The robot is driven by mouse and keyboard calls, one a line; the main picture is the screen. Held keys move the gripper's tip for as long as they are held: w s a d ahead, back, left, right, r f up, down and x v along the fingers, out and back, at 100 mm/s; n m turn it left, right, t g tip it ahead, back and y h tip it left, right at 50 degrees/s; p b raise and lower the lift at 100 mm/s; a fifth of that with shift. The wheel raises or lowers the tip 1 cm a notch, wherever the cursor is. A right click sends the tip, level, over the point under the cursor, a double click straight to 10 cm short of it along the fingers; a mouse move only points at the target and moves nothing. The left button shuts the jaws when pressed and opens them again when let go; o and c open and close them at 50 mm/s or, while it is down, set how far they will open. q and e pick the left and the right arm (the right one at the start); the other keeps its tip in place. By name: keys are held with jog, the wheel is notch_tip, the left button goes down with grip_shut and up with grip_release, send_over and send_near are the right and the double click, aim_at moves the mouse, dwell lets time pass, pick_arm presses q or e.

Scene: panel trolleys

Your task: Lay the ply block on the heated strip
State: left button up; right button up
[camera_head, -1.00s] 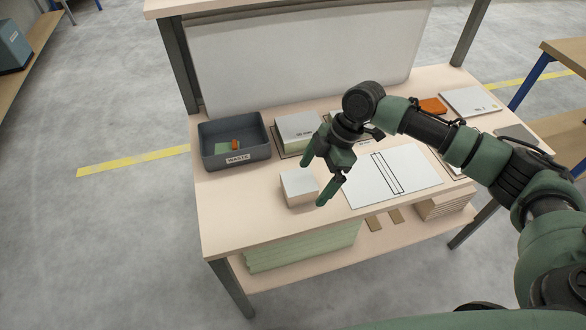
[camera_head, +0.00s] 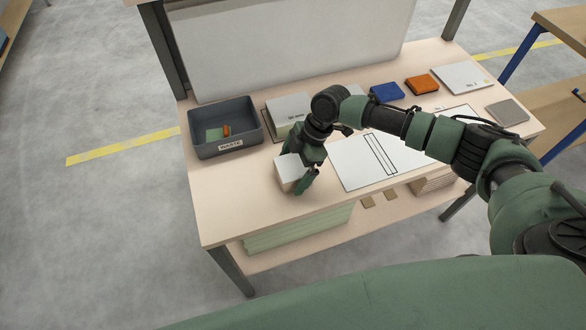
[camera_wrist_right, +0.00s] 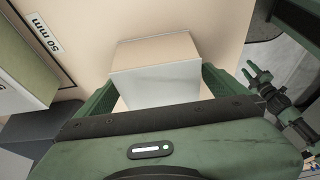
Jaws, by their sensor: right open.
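The ply block (camera_head: 289,173) is a small pale block with a white face, resting on the table's near left part. My right gripper (camera_head: 292,181) is down around it, partly hiding it. In the right wrist view the block (camera_wrist_right: 155,70) sits between the two open fingers (camera_wrist_right: 157,88). The heated strip (camera_head: 380,154) appears to be the narrow black-outlined band on the white sheet, right of the gripper. My left gripper (camera_wrist_right: 262,82) seems to show small at the right of the wrist view; its jaws are too small to judge.
A grey waste bin (camera_head: 254,137) stands left. A block marked 50 mm (camera_wrist_right: 30,75) lies behind my right gripper. A blue block (camera_head: 387,92), an orange block (camera_head: 422,85) and a grey plate (camera_head: 507,113) lie right. An upright white panel (camera_head: 290,50) closes the back.

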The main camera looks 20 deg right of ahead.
jog(key=shift+r, duration=0.1)
jog(key=c, duration=1.9)
